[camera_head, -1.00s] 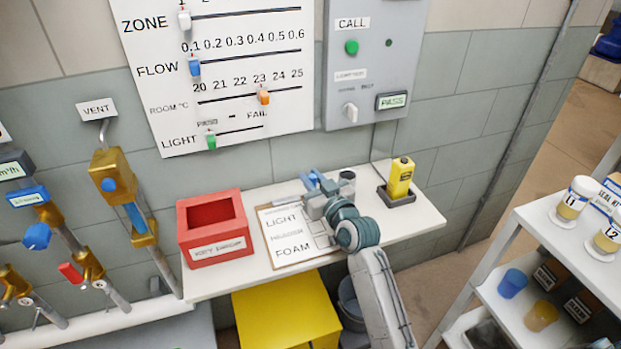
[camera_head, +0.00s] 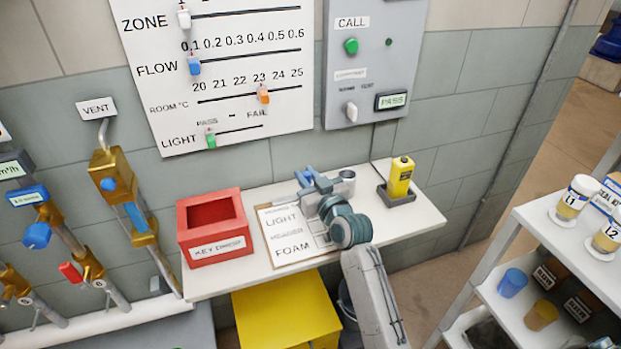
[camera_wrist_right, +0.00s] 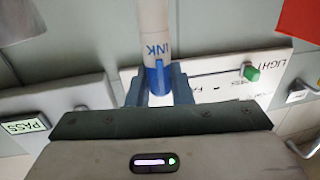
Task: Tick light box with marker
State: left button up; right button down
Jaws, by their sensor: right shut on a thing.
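My right gripper (camera_head: 305,177) is above the back right part of the white clipboard sheet (camera_head: 268,225). The sheet lies on the shelf and reads LIGHT and FOAM, with a blurred line between; its right side with any boxes is partly hidden by my right arm. In the right wrist view, my right gripper (camera_wrist_right: 159,85) is shut on a marker (camera_wrist_right: 154,35). The marker has a white body lettered INK and a blue band between the fingers; its tip is not visible. My left gripper is not in view.
A red key-drop box (camera_head: 213,228) stands left of the sheet. A grey cup (camera_head: 347,176) and a yellow device (camera_head: 400,177) in a dark holder stand right and behind. A slider board (camera_head: 220,110) hangs above. The shelf's right end (camera_head: 415,215) is clear.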

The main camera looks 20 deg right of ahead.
jog(key=shift+w+a, duration=0.15)
jog(key=shift+a, duration=0.05)
jog(key=shift+d, duration=0.15)
jog(key=shift+s+d+f, duration=0.1)
jog(key=shift+s+d, duration=0.4)
jog(key=shift+s+a, duration=0.1)
jog(key=shift+a, duration=0.1)
jog(key=shift+s+a+p, duration=0.1)
jog(key=shift+a+p, duration=0.2)
dwell(0.5)
